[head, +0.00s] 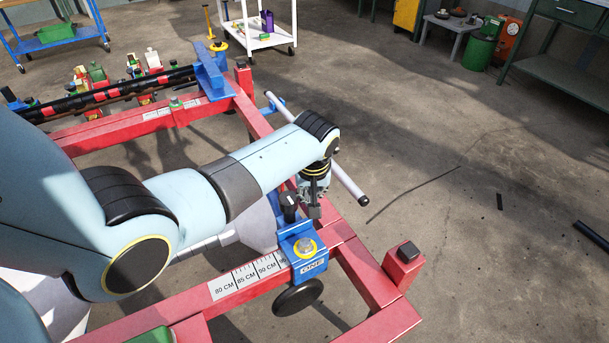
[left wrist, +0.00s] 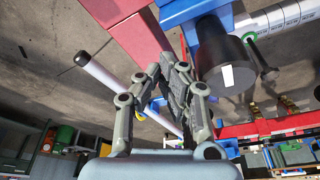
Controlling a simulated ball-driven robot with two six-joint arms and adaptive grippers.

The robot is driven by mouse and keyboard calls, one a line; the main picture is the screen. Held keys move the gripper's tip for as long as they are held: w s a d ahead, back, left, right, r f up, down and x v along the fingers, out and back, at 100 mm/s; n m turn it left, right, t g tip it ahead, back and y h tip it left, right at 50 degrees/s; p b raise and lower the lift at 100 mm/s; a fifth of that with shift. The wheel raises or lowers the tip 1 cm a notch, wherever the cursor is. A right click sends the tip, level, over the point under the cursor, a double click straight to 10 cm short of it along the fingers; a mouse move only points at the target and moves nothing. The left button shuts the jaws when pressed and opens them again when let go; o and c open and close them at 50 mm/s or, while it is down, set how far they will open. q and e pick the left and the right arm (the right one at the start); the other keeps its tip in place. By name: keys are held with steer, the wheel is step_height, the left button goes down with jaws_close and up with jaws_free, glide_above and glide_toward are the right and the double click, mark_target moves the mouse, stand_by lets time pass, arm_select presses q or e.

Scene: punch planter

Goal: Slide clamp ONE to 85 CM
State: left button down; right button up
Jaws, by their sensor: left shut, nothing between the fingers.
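Clamp ONE (head: 305,254) is a blue block with a yellow ring on top and an "ONE" label. It sits on the red front rail, right of the printed scale (head: 246,276), whose 85 CM mark lies left of the clamp. A black knob (head: 288,201) stands up at its back, and a black handwheel (head: 298,297) hangs at its front. My left gripper (head: 315,211) points down just right of the knob, shut and empty. In the left wrist view, its fingers (left wrist: 170,77) are beside the black knob (left wrist: 225,62); I cannot tell whether they touch it. My right gripper is out of view.
A white bar with dark ends (head: 347,179) passes behind my left gripper. A red post (head: 403,262) rises at the frame's right corner. A blue bracket (head: 211,70) and dark pipe (head: 120,92) lie at the back. Open floor (head: 470,250) is to the right.

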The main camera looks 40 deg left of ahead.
mark_target(288, 199)
arm_select(q)
steer(key=shift+s+a+p, duration=0.25)
steer(key=shift+s+p, duration=0.2)
steer(key=shift+s, duration=0.15)
steer(key=shift+s+a+p, duration=0.25)
steer(key=shift+s+p, duration=0.15)
steer(key=shift+s, duration=0.2)
steer(key=shift+s+a+p, duration=0.25)
steer(key=shift+s+p, duration=0.2)
steer(key=shift+s, duration=0.15)
steer(key=shift+s+a+p, duration=0.35)
steer(key=shift+s+p, duration=0.3)
steer(key=shift+s, duration=0.2)
steer(key=shift+s+a+p, duration=0.3)
steer(key=shift+s+p, duration=0.3)
steer(key=shift+s, duration=0.2)
steer(key=shift+w+d, duration=0.25)
steer(key=shift+w, duration=0.45)
step_height(288, 199, up, 8)
steer(key=p, duration=0.8)
steer(key=shift+r, duration=0.1)
